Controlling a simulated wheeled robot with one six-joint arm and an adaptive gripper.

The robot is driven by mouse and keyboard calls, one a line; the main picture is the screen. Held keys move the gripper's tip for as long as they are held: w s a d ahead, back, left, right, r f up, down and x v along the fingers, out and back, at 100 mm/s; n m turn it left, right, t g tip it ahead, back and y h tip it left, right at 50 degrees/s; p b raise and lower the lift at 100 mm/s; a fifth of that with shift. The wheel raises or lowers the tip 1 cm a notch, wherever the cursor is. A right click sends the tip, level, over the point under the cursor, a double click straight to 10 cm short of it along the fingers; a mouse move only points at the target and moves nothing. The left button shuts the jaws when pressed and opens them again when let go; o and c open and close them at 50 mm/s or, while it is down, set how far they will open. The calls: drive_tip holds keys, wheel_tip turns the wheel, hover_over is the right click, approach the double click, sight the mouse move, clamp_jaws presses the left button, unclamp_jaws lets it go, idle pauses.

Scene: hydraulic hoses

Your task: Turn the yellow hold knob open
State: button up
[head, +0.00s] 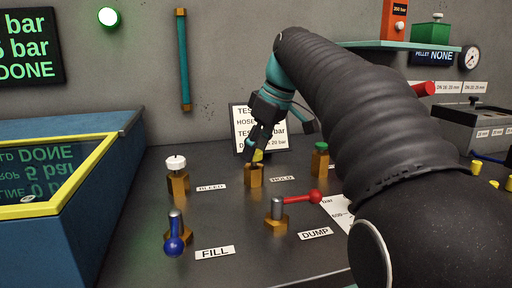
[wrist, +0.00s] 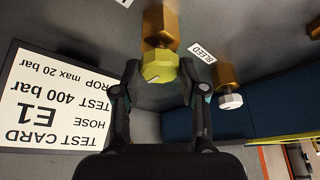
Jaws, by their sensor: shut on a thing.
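The yellow hold knob (head: 257,156) sits on top of a brass valve body (head: 254,176) on the dark bench, behind the dump valve. The fingers partly hide the knob in the head view. The HOLD label (head: 283,179) lies to the right of the valve.
The white bleed knob (head: 176,163) stands to the left, the green knob (head: 320,147) to the right. In front are the blue fill lever (head: 174,247) and the red dump lever (head: 315,197). A test card (head: 240,120) stands behind. A blue tank with yellow rim (head: 100,150) is at left.

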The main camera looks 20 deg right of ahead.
drive_tip(key=shift+n, duration=0.3)
drive_tip(key=o, duration=1.1)
drive_tip(key=shift+o, duration=0.2)
drive_tip(key=shift+r, duration=0.1)
drive_tip(key=v, duration=1.1)
drive_tip(key=shift+d+r, duration=0.15)
drive_tip(key=shift+r, duration=0.25)
